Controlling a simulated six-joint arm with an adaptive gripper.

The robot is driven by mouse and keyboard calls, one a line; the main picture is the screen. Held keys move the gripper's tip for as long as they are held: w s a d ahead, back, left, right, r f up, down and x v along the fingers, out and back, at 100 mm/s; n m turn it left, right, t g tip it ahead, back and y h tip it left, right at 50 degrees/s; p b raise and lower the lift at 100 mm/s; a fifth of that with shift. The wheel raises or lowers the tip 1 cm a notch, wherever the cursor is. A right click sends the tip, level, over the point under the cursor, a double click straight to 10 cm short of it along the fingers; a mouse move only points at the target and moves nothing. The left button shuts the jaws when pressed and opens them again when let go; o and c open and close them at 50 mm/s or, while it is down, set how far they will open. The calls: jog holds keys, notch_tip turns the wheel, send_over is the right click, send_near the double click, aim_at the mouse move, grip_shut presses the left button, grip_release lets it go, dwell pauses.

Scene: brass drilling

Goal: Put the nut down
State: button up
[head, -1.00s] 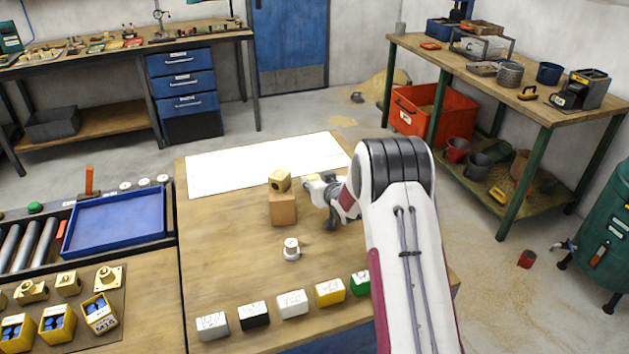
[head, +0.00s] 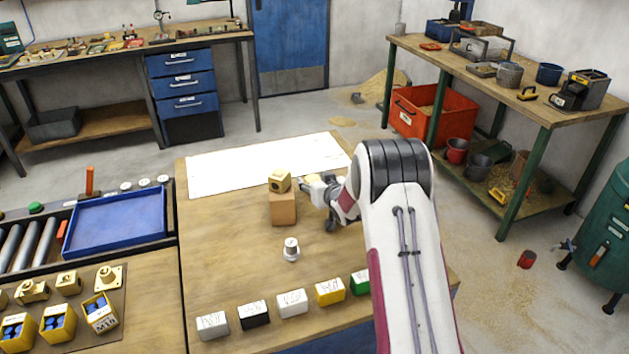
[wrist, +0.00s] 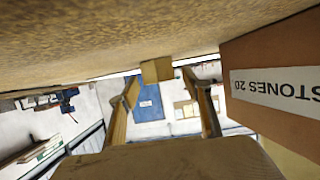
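A small brass-coloured block, which looks like the nut (wrist: 157,70), shows in the wrist view between and just beyond my fingertips, against the tabletop. My gripper (wrist: 160,80) points at it, its two fingers apart on either side. A narrow gap shows at the right finger; contact at the left finger is unclear. In the head view my gripper (head: 322,190) is low over the bench, just right of a brown box (head: 283,208). The nut cannot be made out there and seems hidden by my arm. A brass block with a hole (head: 280,181) sits on the box.
The brown box's labelled side (wrist: 275,85) is close beside my fingers in the wrist view. A white capped item (head: 291,249) stands nearer on the bench. Several labelled blocks (head: 292,302) line the front edge. A white sheet (head: 240,166) lies behind; a blue tray (head: 115,222) is left.

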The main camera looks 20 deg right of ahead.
jog(key=shift+s+f, duration=0.15)
jog(key=shift+f, duration=0.5)
jog(key=shift+r, duration=0.4)
jog(key=shift+r+v, duration=0.2)
jog(key=shift+v, duration=5.7)
jog(key=shift+r, duration=0.15)
jog(key=shift+r, duration=0.1)
